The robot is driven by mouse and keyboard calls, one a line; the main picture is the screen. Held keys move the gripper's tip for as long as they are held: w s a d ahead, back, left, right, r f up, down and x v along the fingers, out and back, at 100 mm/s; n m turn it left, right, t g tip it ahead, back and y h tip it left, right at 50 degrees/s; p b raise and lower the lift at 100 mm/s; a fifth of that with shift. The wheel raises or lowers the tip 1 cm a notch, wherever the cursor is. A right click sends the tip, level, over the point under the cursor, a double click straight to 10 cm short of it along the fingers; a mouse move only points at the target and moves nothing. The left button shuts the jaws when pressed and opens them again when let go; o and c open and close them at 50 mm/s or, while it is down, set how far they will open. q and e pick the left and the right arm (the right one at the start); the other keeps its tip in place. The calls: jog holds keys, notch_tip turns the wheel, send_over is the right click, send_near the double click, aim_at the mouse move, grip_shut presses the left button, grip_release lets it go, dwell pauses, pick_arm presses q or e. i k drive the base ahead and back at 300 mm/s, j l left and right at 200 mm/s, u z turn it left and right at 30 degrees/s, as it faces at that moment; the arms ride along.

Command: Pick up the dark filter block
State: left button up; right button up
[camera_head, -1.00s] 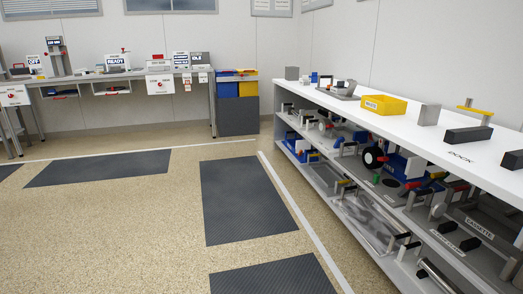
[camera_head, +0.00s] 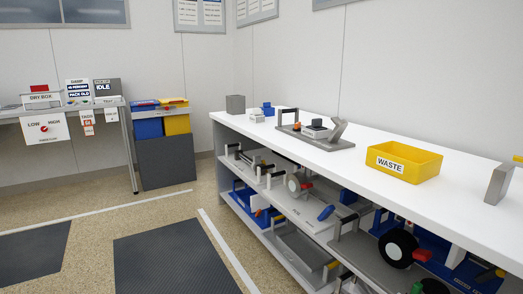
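No block in view can be surely told as the dark filter block. A dark grey block (camera_head: 235,104) stands at the far left end of the white bench top (camera_head: 350,160). A small dark-topped piece (camera_head: 316,130) sits on a grey fixture plate (camera_head: 330,143) on the same bench. Neither of my grippers shows in the head view.
A yellow WASTE bin (camera_head: 403,162) and a grey upright plate (camera_head: 499,184) stand on the bench. Its lower shelves hold handled trays, a black wheel (camera_head: 398,248) and blue parts. Blue and yellow bins (camera_head: 177,124) stand beside the far table. Floor with dark mats (camera_head: 175,262) is open at left.

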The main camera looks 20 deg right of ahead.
aim_at(316, 124)
jog(key=i+j+z, duration=0.1)
jog(key=i+z, duration=0.35)
jog(key=i+j+z, duration=0.25)
jog(key=i+z, duration=0.15)
jog(key=i+j+z, duration=0.7)
jog(key=j+z, duration=0.2)
jog(key=l, duration=0.1)
